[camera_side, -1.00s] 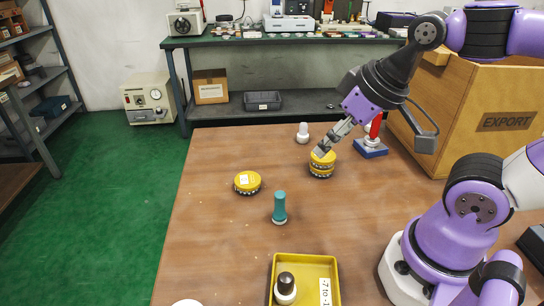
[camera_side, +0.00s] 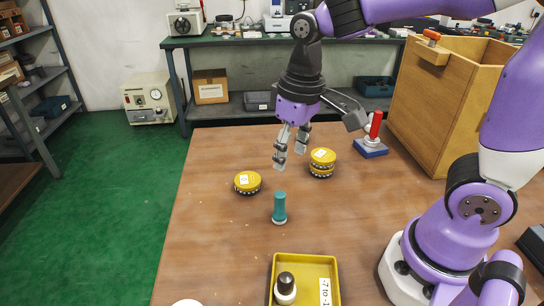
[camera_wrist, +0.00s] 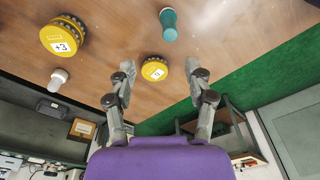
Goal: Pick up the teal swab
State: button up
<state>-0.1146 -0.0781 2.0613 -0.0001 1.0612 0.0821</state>
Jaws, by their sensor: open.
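The teal swab (camera_side: 279,207) stands upright on the wooden table, a teal cylinder on a pale base. In the wrist view the teal swab (camera_wrist: 168,24) is near the top edge, beyond my fingertips. My gripper (camera_side: 290,158) is open and empty, pointing down above the table, behind the swab in the side view and apart from it. My gripper (camera_wrist: 160,70) shows both fingers spread in the wrist view, with a yellow bearing ring between and beyond them.
A yellow ring (camera_side: 247,182) lies left of my gripper, and a yellow stack (camera_side: 322,162) stands to its right. A yellow tray (camera_side: 308,262) holding a black-topped swab (camera_side: 285,288) is at the front. A red-handled stamp (camera_side: 372,140) and wooden crate (camera_side: 440,105) stand at right. A white swab (camera_wrist: 58,79) shows in the wrist view.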

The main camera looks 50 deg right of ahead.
aim_at(280, 194)
jog(key=shift+w+a+f+g, duration=0.25)
jog(key=shift+w+f+g, duration=0.05)
jog(key=shift+f, duration=0.2)
jog(key=shift+w+a+f+g, duration=0.2)
jog(key=shift+w+f+g, duration=0.1)
jog(key=shift+f, duration=0.15)
notch_tip(280, 194, down, 5)
jog(key=shift+r, duration=0.1)
jog(key=f, duration=0.5)
jog(key=shift+s+a+f, duration=0.1)
jog(key=shift+a+f, duration=0.2)
jog(key=shift+a, duration=0.05)
grip_shut()
